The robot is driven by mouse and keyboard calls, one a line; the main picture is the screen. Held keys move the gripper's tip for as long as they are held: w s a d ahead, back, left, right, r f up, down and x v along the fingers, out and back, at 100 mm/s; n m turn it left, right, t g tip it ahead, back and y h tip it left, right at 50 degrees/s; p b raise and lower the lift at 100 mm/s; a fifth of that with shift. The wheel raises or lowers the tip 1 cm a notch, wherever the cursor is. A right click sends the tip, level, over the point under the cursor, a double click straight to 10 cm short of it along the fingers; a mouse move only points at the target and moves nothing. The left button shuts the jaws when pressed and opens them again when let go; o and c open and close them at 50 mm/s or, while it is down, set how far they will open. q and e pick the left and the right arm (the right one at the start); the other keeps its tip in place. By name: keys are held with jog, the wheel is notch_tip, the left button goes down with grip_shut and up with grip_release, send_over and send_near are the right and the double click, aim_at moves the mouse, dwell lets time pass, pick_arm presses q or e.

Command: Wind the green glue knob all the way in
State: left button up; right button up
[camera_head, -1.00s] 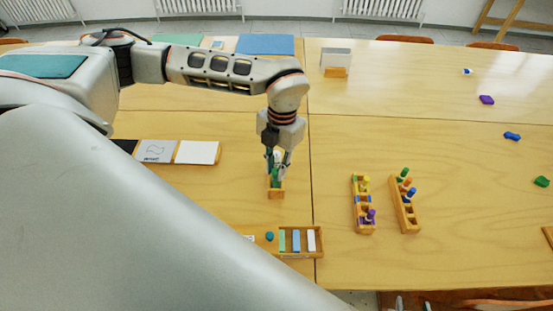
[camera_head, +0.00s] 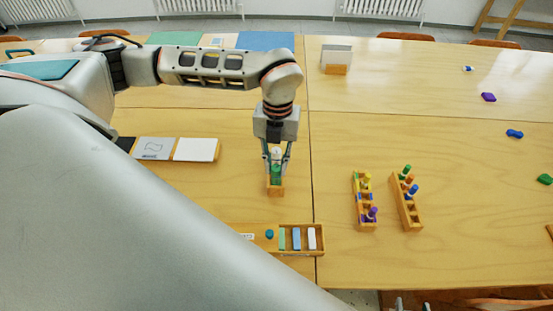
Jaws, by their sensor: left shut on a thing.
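The green glue stick (camera_head: 276,173) stands upright in a small wooden holder (camera_head: 276,191) near the middle of the table, with a pale top showing above the green part. My left gripper (camera_head: 277,177) points straight down over it, its two fingers on either side, shut on the green glue stick. The fingers partly cover it, and I cannot make out the knob apart from the body.
Two wooden racks (camera_head: 374,225) (camera_head: 415,226) with coloured sticks stand to the right. White and grey cards lie left.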

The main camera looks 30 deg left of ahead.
pick_arm(q)
jog(key=n+b, duration=0.1)
jog(key=n, duration=0.3)
jog(key=shift+n+h, duration=0.3)
jog(key=shift+n, duration=0.8)
jog(key=o, duration=1.5)
